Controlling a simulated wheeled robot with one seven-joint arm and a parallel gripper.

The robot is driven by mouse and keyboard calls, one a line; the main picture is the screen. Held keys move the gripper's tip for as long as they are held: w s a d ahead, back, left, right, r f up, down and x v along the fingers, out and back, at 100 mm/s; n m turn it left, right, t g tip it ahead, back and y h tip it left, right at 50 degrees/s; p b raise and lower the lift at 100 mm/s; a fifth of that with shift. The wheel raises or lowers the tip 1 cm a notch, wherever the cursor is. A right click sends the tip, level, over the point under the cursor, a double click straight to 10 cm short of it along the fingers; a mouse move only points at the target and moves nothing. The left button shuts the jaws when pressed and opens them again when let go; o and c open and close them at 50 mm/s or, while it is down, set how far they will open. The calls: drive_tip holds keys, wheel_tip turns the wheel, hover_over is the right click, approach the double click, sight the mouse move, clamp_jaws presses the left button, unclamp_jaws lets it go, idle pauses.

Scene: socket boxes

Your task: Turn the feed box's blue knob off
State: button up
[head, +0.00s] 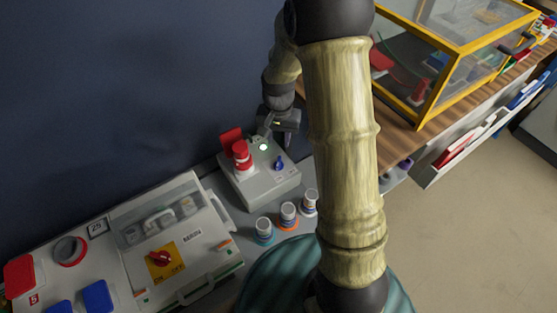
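A grey box (262,185) stands against the dark blue wall; I take it to be the feed box, though no label on it is readable. Its small blue knob (279,164) is on the right of its top face, and its exact turn is too small to tell. A red part (241,155) stands upright on the left of the box. My gripper (284,137) hangs just behind and above the knob, apart from it as far as I can see. Its fingertips are too small to show whether they are open.
A larger grey panel box (190,265) with a red switch, blue covers and a clear window lies at the lower left. Several small white jars (264,231) stand in front of the feed box. A yellow-framed clear case (435,85) sits on a wooden top at right.

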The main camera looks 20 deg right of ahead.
sight(279, 161)
wheel_tip(279, 161, down, 10)
drive_tip(key=shift+f+b, duration=0.2)
drive_tip(key=shift+b, duration=0.65)
clamp_jaws()
